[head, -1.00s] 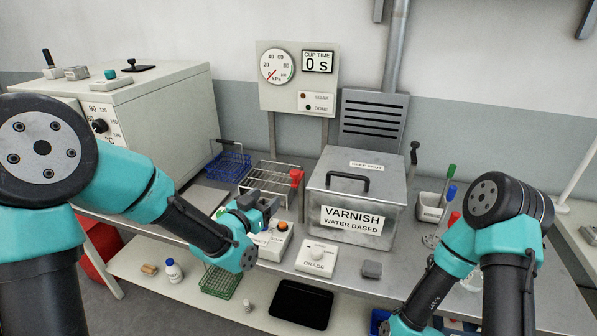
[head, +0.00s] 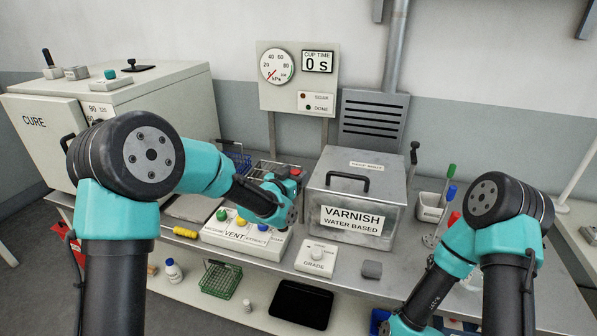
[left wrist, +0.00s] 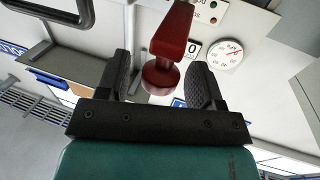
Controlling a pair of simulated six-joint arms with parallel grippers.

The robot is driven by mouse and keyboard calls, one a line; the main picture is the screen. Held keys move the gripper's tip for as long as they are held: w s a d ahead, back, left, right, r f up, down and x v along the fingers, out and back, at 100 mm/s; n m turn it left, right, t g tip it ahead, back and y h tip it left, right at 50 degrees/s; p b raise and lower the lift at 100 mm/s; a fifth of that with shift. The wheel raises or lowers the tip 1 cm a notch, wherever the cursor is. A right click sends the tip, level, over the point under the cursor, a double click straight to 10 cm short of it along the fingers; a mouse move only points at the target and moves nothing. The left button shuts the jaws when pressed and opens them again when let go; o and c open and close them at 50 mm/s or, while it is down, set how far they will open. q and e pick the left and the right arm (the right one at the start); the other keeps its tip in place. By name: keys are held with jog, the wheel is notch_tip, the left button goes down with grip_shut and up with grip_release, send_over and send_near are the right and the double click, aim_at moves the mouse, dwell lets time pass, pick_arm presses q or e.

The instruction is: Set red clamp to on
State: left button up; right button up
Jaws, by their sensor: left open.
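The red clamp (left wrist: 172,50) shows in the left wrist view as a red lever with a round red knob, lying between the two fingers of my left gripper (left wrist: 161,82). The fingers are open on either side of it, with a gap to each; whether either touches it is not clear. In the head view a small red part of the clamp (head: 296,171) shows at the right end of the wire rack, just past my left wrist, which hides most of the rack and the left fingers. My right arm reaches down out of the picture, and its gripper is not visible.
The grey varnish tank (head: 355,200) stands just right of my left wrist. A panel of coloured buttons (head: 243,235) and the grade dial box (head: 316,257) lie in front. The gauge board (head: 298,78) stands behind. A blue basket (head: 236,158) is partly hidden by my left arm.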

pick_arm(q)
jog(key=shift+x, duration=1.15)
jog(key=shift+c, duration=0.4)
grip_shut()
